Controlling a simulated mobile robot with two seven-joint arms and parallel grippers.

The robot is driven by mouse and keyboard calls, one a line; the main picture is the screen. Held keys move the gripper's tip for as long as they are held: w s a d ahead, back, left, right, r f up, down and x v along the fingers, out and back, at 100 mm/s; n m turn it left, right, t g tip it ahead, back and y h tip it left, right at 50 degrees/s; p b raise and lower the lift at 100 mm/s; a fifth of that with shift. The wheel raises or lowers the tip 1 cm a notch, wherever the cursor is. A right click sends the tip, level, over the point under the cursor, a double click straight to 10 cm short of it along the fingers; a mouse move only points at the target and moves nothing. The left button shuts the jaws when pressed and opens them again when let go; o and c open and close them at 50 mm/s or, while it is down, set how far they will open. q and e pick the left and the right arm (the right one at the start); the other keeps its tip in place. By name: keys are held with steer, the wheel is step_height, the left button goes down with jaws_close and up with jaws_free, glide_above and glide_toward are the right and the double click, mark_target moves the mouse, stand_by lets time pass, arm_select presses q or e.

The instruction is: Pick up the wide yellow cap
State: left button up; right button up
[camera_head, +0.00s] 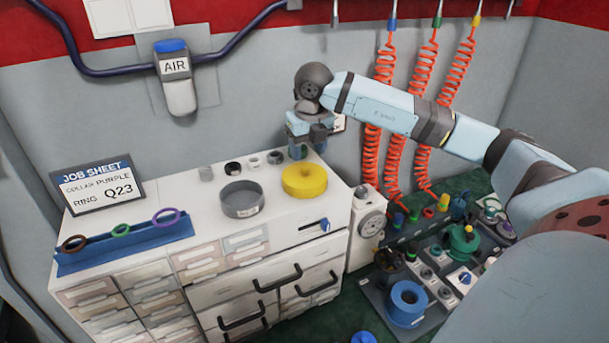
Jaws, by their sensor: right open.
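The wide yellow cap (304,181) is a round, flat-topped piece with a small dip in the middle of its top. It sits on the white cabinet top near the right end. My right gripper (302,150) is open and empty. It points down at the back right of the cabinet top, just behind the cap in the picture, and does not visibly touch it. Its fingertips are small and partly hidden, so their exact height is unclear. My left gripper is not in view.
A grey round dish (241,200) stands left of the cap, with several small fittings behind. A blue rack (125,243) with rings and a job sheet sign (97,187) are at the left. Orange coiled hoses (374,130) hang behind my right arm. A crowded fixture board (430,262) lies at right.

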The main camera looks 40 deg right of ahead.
mark_target(305, 167)
steer(key=f, duration=0.3)
steer(key=f+p, duration=0.1)
steer(key=f, duration=0.1)
steer(key=shift+w+a, duration=0.15)
steer(key=shift+w, duration=0.15)
jaws_close()
steer(key=shift+r, duration=0.15)
